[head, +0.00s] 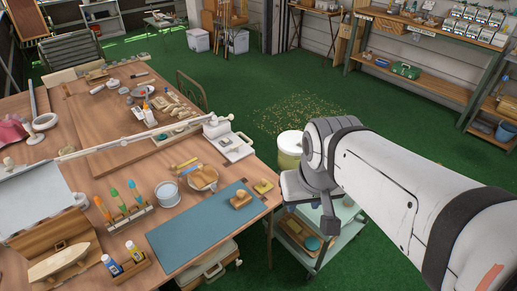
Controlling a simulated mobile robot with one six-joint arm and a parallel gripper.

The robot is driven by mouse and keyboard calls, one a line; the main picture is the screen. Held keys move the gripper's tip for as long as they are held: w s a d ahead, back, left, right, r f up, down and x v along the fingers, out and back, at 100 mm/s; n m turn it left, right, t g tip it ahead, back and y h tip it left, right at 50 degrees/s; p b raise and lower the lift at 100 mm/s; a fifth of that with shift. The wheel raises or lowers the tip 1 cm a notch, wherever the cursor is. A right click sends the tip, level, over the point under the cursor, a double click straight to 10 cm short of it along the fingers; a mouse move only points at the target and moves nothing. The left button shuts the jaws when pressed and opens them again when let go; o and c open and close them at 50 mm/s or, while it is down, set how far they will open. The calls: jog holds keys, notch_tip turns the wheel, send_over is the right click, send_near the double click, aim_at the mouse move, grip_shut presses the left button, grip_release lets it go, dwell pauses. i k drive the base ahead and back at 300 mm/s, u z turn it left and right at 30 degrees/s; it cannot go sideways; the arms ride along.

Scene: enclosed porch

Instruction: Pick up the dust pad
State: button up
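I cannot say for certain which thing is the dust pad. A small yellow pad-like piece (263,186) lies at the far right corner of the blue-green mat (205,228) on the wooden table. A tan wooden block (240,199) sits just left of it on the mat. A round teal piece (312,243) lies on the cart beside the table. My arm reaches in from the right, and my gripper (328,222) points down over the cart, right of the table edge and apart from the mat. Its fingers are too small and dark to read.
The cart (337,243) stands under my arm, partly hidden by it. Brushes in a rack (130,217), a white tub (168,193) and a bowl (203,177) crowd the table near the mat. A cream bucket (290,147) stands behind the cart. Green floor beyond is open.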

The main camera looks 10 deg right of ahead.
aim_at(265, 185)
jog(key=u, duration=0.15)
jog(key=i, duration=0.5)
jog(key=z, duration=0.2)
jog(key=k, duration=0.5)
jog(key=u, duration=0.65)
jog(key=i, duration=0.45)
jog(key=z, duration=1.3)
